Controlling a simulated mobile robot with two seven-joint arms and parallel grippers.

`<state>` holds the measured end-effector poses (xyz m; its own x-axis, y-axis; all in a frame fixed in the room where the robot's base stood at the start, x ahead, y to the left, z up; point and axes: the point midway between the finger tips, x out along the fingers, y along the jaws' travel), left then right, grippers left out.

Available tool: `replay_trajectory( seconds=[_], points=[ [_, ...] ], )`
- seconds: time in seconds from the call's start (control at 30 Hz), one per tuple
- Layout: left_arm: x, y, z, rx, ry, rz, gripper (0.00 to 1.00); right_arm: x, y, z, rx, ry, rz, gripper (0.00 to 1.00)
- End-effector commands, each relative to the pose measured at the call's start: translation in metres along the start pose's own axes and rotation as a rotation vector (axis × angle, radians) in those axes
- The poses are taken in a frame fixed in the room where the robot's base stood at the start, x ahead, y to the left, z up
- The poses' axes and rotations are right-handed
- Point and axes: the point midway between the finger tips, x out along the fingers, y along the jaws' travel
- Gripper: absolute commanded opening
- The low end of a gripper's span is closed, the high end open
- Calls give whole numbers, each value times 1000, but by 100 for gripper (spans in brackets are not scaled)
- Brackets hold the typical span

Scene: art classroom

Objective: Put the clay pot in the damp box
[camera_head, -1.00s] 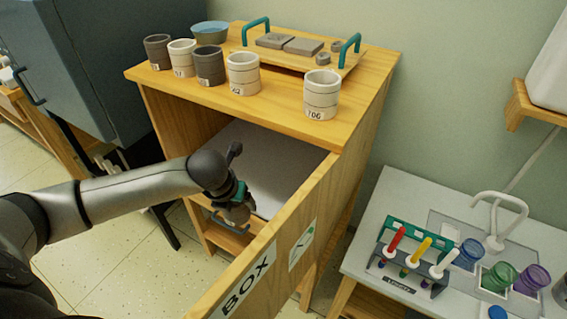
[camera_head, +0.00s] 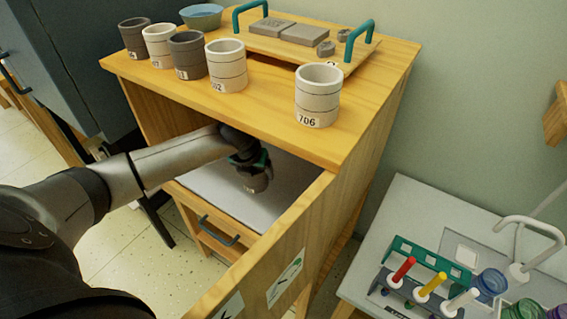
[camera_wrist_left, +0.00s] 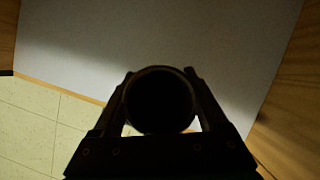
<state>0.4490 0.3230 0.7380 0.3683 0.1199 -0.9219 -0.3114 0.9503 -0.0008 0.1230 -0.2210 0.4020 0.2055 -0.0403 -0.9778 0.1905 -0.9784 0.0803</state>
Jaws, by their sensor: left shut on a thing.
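The damp box is a wooden cabinet (camera_head: 270,112) with its door (camera_head: 275,265) swung open toward me. Its pale inner floor (camera_head: 215,190) shows in the head view and fills the upper part of the left wrist view (camera_wrist_left: 150,35). My left gripper (camera_head: 254,172) reaches through the opening and is shut on a small grey-brown clay pot (camera_head: 257,184). In the left wrist view the pot (camera_wrist_left: 160,100) is a dark round mouth between the two fingers. I cannot tell whether its base touches the floor. My right gripper is not in view.
Several clay cups, including a white cup (camera_head: 318,92), and a blue bowl (camera_head: 201,15) stand on the cabinet top beside a board (camera_head: 300,45) with teal handles. A drawer handle (camera_head: 220,232) is below the opening. A side table with a tube rack (camera_head: 430,270) stands right.

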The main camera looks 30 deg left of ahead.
Motion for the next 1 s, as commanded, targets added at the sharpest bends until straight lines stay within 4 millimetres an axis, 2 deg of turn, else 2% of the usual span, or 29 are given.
replay_trajectory(
  seconds=[0.2, 0.6, 0.87, 1.0],
  points=[
    [16, -18, 36, -2, -2, -4, 10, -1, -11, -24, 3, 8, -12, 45],
    [36, -39, 84, -1, -2, -2, 10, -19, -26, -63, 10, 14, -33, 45],
    [46, -50, 107, 0, -1, -3, 10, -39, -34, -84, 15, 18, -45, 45],
    [61, -48, 99, 1, 2, 0, 10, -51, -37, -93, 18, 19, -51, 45]
  ],
)
